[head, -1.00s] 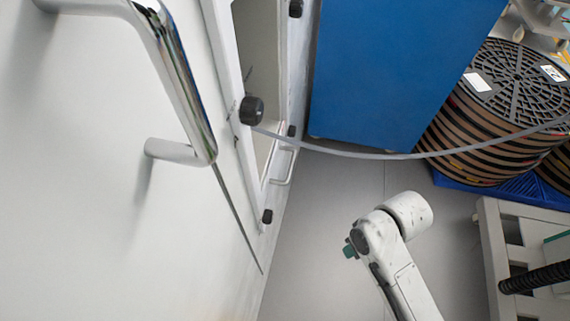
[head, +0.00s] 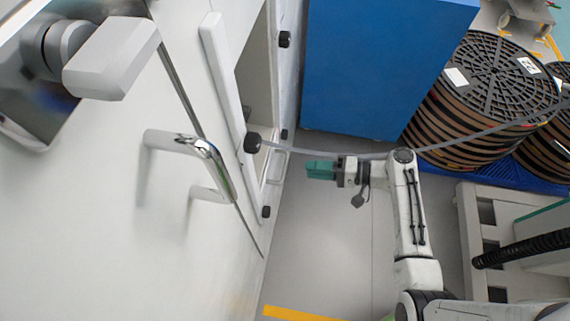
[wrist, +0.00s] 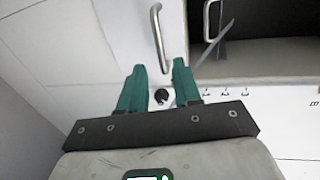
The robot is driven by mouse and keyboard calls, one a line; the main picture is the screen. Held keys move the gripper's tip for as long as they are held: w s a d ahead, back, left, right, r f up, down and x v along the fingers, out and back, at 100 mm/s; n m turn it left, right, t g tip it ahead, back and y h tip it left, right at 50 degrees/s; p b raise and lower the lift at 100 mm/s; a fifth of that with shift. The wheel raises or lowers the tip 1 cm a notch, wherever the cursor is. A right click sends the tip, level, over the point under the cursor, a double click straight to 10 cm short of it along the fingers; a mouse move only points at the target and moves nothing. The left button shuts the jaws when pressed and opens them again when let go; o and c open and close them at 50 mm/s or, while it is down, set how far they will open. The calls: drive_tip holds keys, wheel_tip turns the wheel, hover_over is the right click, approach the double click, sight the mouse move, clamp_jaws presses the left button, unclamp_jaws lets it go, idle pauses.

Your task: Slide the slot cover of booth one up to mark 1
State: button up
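A white slot cover with a metal handle (wrist: 160,38) is straight ahead of my gripper in the wrist view. I take it to be the cover below the booth opening, whose handle (head: 275,168) shows small in the head view. The dark opening (wrist: 265,60) lies beside the cover. Small marks (wrist: 225,92) run along the white frame; their numbers are too small to read. My gripper (wrist: 160,66) has its two green fingers apart, with nothing between them. In the head view my gripper (head: 309,168) points at the booth, short of the handle.
A black knob (wrist: 161,96) stands on the frame between my fingers' lines. A grey strip (head: 340,154) runs from the booth to stacked reels (head: 490,85). A blue cabinet (head: 380,65) stands behind. A large door handle (head: 205,160) projects at left. Grey floor (head: 320,250) is clear.

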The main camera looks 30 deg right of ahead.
sight(285, 167)
drive_tip(key=x, duration=0.9)
clamp_jaws()
drive_tip(key=shift+s, duration=0.1)
idle(0.3)
